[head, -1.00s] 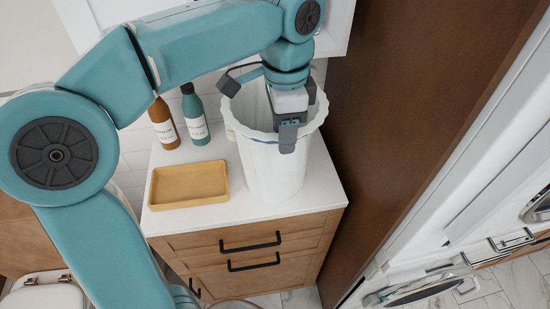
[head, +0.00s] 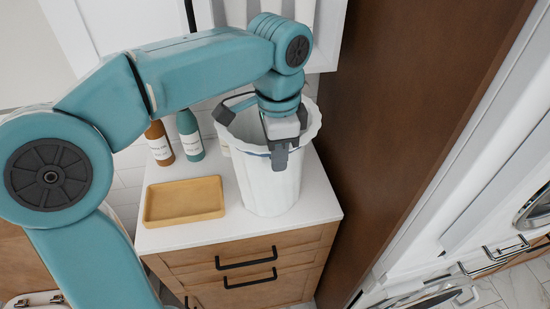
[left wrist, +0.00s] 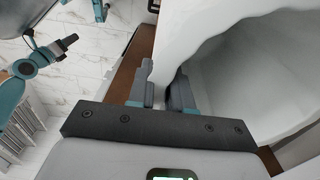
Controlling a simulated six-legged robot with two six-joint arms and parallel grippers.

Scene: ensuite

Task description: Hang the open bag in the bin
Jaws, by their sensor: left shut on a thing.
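The white bin (head: 268,190) stands upright on the white counter. The white open bag (head: 308,122) lines it, and its wavy edge lies over the bin's rim; it also shows in the left wrist view (left wrist: 215,40). My left gripper (head: 280,155) reaches down at the front rim and is shut on the bag's edge; its fingers (left wrist: 162,95) pinch the white sheet in the left wrist view. The gripper and its wrist hide part of the bag's mouth. A teal arm with a dark gripper (left wrist: 68,42), seemingly my right, shows small at the left of that view; its jaws are unclear.
A yellow tray (head: 184,202) lies on the counter left of the bin. A brown bottle (head: 158,145) and a teal bottle (head: 190,137) stand behind it. A tall brown panel (head: 400,110) rises close on the bin's right. Drawers with black handles (head: 247,260) are below the counter.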

